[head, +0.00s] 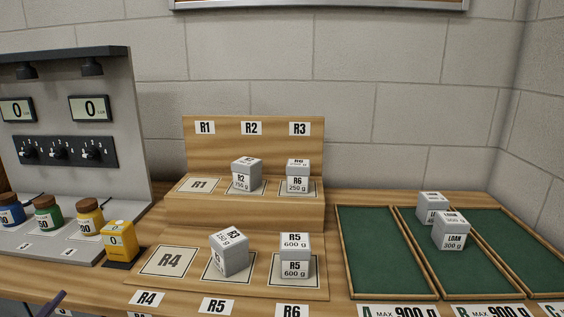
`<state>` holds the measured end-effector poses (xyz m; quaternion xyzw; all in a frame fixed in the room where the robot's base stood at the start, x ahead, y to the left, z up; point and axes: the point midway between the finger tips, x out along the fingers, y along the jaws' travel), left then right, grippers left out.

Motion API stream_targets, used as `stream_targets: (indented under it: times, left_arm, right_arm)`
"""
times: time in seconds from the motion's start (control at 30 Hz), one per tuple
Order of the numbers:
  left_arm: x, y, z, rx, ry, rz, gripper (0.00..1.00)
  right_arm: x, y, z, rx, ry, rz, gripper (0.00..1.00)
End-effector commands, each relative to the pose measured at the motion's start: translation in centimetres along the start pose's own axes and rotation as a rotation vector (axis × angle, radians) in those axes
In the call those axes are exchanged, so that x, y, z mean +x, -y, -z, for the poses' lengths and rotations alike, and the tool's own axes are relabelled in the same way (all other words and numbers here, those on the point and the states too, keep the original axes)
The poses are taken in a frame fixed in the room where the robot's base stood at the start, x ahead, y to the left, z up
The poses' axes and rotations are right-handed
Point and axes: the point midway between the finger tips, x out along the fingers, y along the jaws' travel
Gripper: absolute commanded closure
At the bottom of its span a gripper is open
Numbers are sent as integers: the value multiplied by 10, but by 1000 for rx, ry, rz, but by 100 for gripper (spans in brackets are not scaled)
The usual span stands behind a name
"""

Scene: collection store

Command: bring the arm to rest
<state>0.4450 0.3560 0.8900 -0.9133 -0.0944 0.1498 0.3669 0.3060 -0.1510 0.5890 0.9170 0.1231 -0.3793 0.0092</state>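Neither gripper shows clearly in the head view. On the stepped wooden rack (250,214), a grey-white block labelled R2 (246,174) stands at R2 and a block labelled R6, 250 g (297,177) at R3. On the lower step, a turned block with an R3 label (229,252) sits at R5, and a block labelled R5, 600 g (295,256) at R6. The R1 and R4 places are bare.
Two LOAN blocks (451,231) stand in the middle green tray (440,272). The left green tray (383,252) is empty. A grey panel (70,120) with two displays reading 0 stands left. Several capped jars (48,215) and a yellow box (118,240) stand before it.

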Motion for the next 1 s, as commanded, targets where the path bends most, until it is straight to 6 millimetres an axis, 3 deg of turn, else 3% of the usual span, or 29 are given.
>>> stream_targets:
  times: [0.03, 0.1, 0.2, 0.4, 0.7, 1.0]
  left_arm:
    - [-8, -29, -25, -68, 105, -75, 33]
    - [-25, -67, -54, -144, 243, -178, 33]
    - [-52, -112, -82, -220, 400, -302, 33]
    - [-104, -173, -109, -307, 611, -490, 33]
    - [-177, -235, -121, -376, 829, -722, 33]
    - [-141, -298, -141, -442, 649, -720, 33]
  right_arm:
    - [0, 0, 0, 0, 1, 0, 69]
    - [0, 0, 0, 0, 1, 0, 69]
    - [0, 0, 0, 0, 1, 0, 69]
    - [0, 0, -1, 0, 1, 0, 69]
    - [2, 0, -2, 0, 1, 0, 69]
    - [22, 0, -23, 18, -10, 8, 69]
